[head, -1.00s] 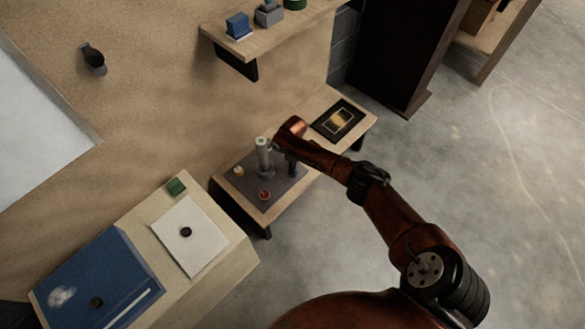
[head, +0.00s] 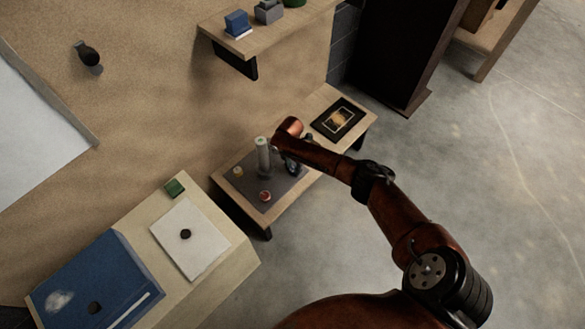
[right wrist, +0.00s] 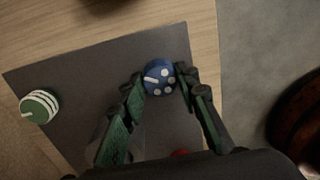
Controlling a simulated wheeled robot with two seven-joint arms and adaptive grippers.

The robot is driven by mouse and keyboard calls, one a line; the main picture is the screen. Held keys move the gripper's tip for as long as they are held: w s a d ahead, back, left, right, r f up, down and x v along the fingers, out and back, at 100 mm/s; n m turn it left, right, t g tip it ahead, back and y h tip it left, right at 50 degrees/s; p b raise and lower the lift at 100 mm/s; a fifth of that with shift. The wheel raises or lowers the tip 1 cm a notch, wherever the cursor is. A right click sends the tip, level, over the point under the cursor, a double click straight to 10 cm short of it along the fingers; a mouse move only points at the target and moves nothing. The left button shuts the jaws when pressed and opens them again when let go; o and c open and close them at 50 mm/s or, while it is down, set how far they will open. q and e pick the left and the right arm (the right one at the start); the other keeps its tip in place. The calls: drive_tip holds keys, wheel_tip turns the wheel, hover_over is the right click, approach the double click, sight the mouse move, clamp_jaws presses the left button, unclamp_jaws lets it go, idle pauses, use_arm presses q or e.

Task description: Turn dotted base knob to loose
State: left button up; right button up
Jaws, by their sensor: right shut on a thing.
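The dotted base knob (right wrist: 161,78) is blue, with a white bar at its left and several white dots, in the upper middle of the right wrist view. My right gripper (right wrist: 161,90) is shut on it, with one finger on each side. There the arm and fingers hide most of the knob. My left gripper is not in view.
A green striped knob (right wrist: 39,107) stands at the plate's left in the wrist view. A red-topped knob (head: 265,196) stands near the plate's front. A dark framed picture (head: 338,119) lies on the bench behind. A shelf (head: 270,40) hangs above.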

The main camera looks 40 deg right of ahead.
sight(292, 169)
drive_tip(key=n, duration=0.3)
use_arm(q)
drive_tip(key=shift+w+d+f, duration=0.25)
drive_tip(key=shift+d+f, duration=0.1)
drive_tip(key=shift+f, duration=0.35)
use_arm(e)
drive_tip(key=shift+n, duration=1.5)
use_arm(q)
drive_tip(key=shift+b, duration=0.3)
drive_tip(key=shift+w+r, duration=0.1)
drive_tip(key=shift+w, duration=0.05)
use_arm(e)
drive_tip(key=o, duration=1.2)
drive_tip(key=shift+c, duration=0.2)
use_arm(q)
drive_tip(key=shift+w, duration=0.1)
use_arm(e)
wheel_tip(292, 169, up, 12)
drive_tip(key=shift+w+a, duration=0.2)
drive_tip(key=shift+a, duration=0.05)
